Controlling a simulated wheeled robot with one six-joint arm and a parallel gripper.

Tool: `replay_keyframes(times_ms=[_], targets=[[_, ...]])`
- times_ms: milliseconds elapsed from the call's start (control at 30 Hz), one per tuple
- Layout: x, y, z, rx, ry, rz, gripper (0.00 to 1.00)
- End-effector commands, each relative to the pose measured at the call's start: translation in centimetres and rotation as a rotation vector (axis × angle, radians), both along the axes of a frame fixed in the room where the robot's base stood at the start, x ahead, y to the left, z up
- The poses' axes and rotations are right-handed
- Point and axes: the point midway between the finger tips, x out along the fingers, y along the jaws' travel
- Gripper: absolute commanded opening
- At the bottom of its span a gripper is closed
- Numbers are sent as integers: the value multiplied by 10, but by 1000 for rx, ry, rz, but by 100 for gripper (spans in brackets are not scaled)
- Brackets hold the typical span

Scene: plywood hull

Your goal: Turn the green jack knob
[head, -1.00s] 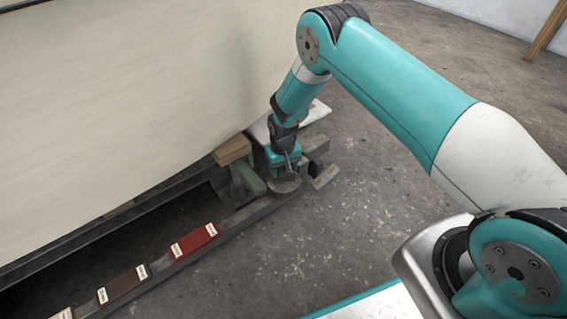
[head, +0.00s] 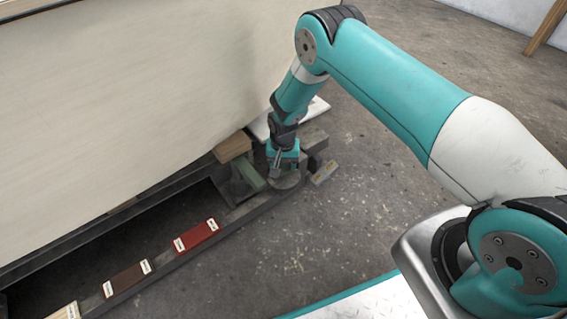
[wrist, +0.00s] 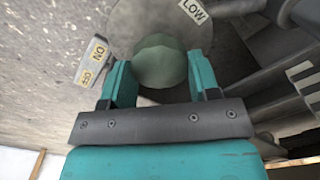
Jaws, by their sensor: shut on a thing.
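The green jack knob (wrist: 160,62) is a faceted, pale green piece on a round grey plate marked LOW (wrist: 150,20). In the wrist view my gripper (wrist: 162,82) has one finger on each side of the knob and is shut on it. In the head view my gripper (head: 283,168) points down over the round plate (head: 285,183) on the rail, and the knob is hidden by it. The green jack body (head: 248,174) stands just left of my gripper, under a wooden block (head: 232,147).
A small grey box marked ON and OFF (wrist: 92,62) sits beside the plate; it also shows in the head view (head: 323,173). The large pale hull (head: 120,100) rises at left. Red (head: 196,236) and brown (head: 127,276) blocks lie along the rail. Floor at right is clear.

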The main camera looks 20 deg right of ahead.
Motion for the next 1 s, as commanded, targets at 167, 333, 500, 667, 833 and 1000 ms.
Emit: replay_keyframes(times_ms=[167, 333, 500, 667, 833, 1000], targets=[[1, 0, 1, 0, -4, -3, 32], [1, 0, 1, 1, -4, -2, 81], [1, 0, 0, 1, -1, -1, 82], [1, 0, 7, 1, -1, -1, 82], [1, 0, 39, 1, -4, -1, 82], [1, 0, 84, 1, -4, 0, 82]])
